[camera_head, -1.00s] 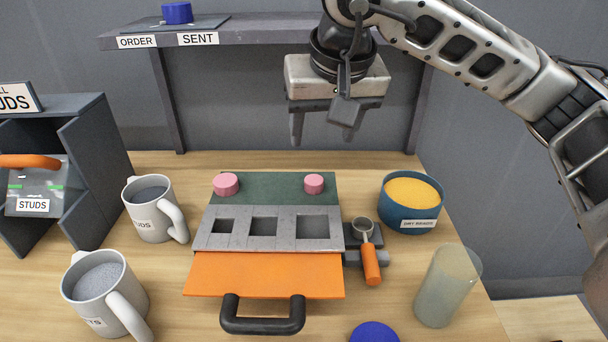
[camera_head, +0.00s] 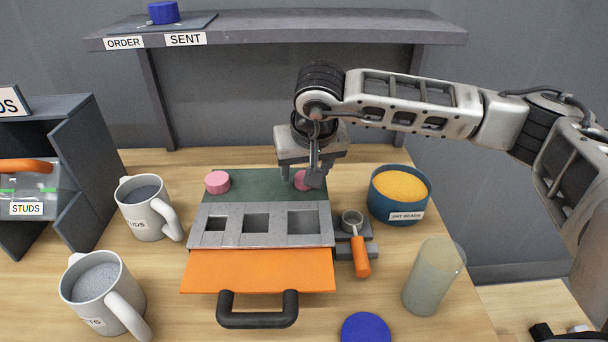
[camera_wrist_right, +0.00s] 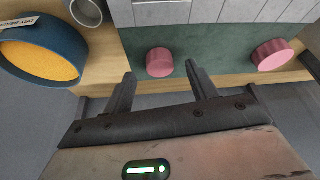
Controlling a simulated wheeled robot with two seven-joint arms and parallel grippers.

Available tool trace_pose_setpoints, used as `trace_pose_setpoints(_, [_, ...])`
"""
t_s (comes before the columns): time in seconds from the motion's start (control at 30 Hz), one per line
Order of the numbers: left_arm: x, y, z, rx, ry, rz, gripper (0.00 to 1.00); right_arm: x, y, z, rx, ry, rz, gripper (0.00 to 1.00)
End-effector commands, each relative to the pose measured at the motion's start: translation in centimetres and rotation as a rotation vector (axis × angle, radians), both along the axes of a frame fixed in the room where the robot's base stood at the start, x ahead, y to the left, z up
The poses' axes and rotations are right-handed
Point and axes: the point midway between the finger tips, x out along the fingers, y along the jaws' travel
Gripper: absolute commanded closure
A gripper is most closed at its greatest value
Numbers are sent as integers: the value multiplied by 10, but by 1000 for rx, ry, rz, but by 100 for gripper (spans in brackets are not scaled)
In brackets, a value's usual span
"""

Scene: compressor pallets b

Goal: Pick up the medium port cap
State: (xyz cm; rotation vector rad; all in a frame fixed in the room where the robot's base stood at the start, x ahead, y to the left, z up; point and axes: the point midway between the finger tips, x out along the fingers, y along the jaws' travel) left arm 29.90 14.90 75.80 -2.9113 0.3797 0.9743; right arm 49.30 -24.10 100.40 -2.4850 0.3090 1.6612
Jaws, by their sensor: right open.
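Two pink round caps stand on the dark green strip at the back of the grey block with square openings. The larger pink cap (camera_head: 217,182) is at the left end. The smaller pink cap (camera_head: 301,181) is at the right end, partly hidden by my right gripper (camera_head: 299,178). I cannot tell for certain which cap is the medium one. In the right wrist view the smaller cap (camera_wrist_right: 160,62) shows between and beyond the open fingertips (camera_wrist_right: 161,72); the larger cap (camera_wrist_right: 272,55) is off to the right. My right gripper is empty. My left gripper is not in view.
A blue bowl of yellow beads (camera_head: 399,194) stands right of the block. A scoop with an orange handle (camera_head: 360,256), a translucent cup (camera_head: 434,277) and a blue disc (camera_head: 365,328) are nearer. Two mugs (camera_head: 149,207) are at left. A shelf (camera_head: 290,32) spans the back.

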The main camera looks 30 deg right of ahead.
Motion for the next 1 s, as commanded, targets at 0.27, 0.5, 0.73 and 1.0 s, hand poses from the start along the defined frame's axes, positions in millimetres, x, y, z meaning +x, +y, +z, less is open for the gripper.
trace_pose_setpoints(0.27, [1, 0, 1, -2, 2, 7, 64, 7, -2, -18, -1, -1, 1, 42])
trace_pose_setpoints(0.5, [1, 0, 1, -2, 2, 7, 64, 7, -1, -18, 0, -1, 1, 70])
trace_pose_setpoints(0.73, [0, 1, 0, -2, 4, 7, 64, 7, -1, -18, 1, -1, 0, 90])
trace_pose_setpoints(1.0, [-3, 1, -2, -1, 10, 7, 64, 7, -1, -13, 1, -2, 1, 90])
